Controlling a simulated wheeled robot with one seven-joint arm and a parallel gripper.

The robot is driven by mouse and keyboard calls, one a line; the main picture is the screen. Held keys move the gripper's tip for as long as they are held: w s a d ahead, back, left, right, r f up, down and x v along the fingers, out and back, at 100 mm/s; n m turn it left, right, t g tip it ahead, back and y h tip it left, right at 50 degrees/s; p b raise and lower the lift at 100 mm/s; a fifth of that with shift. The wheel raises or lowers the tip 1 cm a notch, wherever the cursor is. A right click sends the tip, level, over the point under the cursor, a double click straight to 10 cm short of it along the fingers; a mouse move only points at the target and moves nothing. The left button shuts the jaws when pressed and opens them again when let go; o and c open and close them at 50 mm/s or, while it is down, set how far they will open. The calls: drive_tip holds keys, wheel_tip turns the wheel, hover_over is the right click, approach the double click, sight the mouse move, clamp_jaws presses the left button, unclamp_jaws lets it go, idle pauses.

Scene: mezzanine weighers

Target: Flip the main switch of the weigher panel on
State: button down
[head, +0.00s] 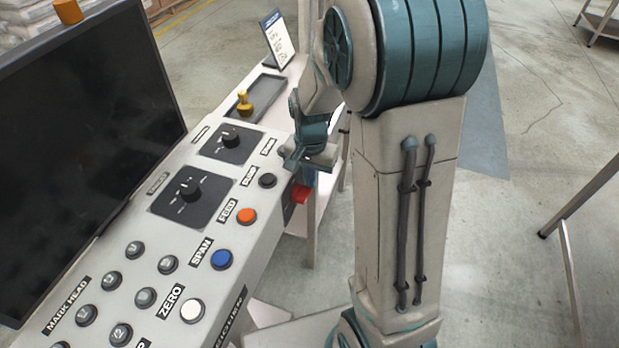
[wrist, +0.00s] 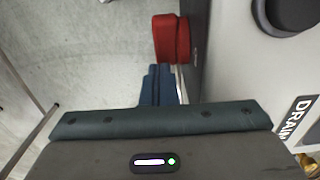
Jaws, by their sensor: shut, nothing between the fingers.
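The weigher panel (head: 236,284) is a long pale console on the left in the head view. A red switch (head: 301,193) sticks out from its front side on a dark plate, near the far end. In the wrist view the red switch (wrist: 171,38) juts from the panel's side face, and its on or off position is unclear. My gripper (head: 309,178) is shut and empty beside the panel edge, close to the switch. In the wrist view its blue fingertips (wrist: 162,70) lie just below the red switch; I cannot tell if they touch it.
The panel top holds a blue button (head: 221,259), an orange button (head: 246,215), a white button (head: 192,310), black knobs (head: 192,194) and a yellow-topped stamp (head: 244,103) in a tray. A dark screen (head: 84,130) stands behind. Floor at right is open, with a metal stand (head: 580,215).

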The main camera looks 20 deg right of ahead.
drive_tip(key=w+d+r, duration=0.1)
drive_tip(key=r, duration=0.5)
drive_tip(key=w+d+r+p, duration=0.1)
drive_tip(key=w+r, duration=0.1)
drive_tip(key=r, duration=0.5)
drive_tip(key=shift+w+d, duration=0.25)
drive_tip(key=shift+d, duration=0.05)
drive_tip(key=m+g, duration=0.1)
drive_tip(key=m, duration=0.5)
drive_tip(key=m+g+y, duration=0.1)
drive_tip(key=m, duration=0.5)
drive_tip(key=m+g+y, duration=0.1)
drive_tip(key=m, duration=0.5)
drive_tip(key=shift+d+b, duration=0.15)
drive_tip(key=shift+b, duration=0.2)
drive_tip(key=shift+f, duration=0.1)
drive_tip(key=p+x, duration=0.1)
drive_tip(key=x, duration=1.3)
drive_tip(key=shift+p, duration=0.3)
